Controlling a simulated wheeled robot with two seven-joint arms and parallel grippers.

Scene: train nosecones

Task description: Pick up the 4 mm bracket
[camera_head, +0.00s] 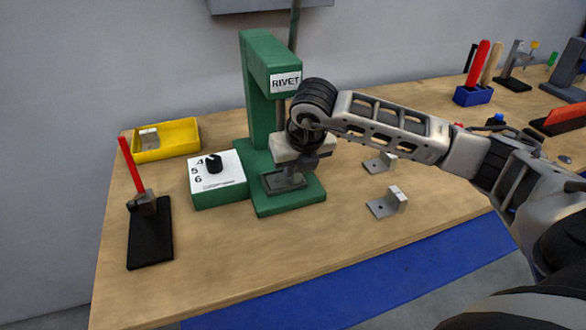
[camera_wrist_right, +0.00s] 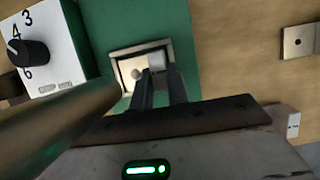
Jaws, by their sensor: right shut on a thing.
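My right gripper (camera_head: 300,172) reaches down at the green rivet press. In the wrist view its fingers (camera_wrist_right: 158,82) are shut on the upright tab of a small metal bracket (camera_wrist_right: 136,72). This bracket lies at the press's metal plate (camera_head: 284,183); I cannot tell whether it touches it. Two similar brackets stand on the table to the right, one farther back (camera_head: 375,164) and one nearer (camera_head: 382,208). No size marking is readable on any bracket, so I cannot tell which is the 4 mm one. My left gripper is not in view.
The green rivet press (camera_head: 256,95) rises close beside my right gripper. A dial box (camera_head: 230,172), a yellow bin (camera_head: 182,136) holding a small metal part, and a red-handled tool on a black base (camera_head: 150,245) stand to the left. The table's front middle is clear.

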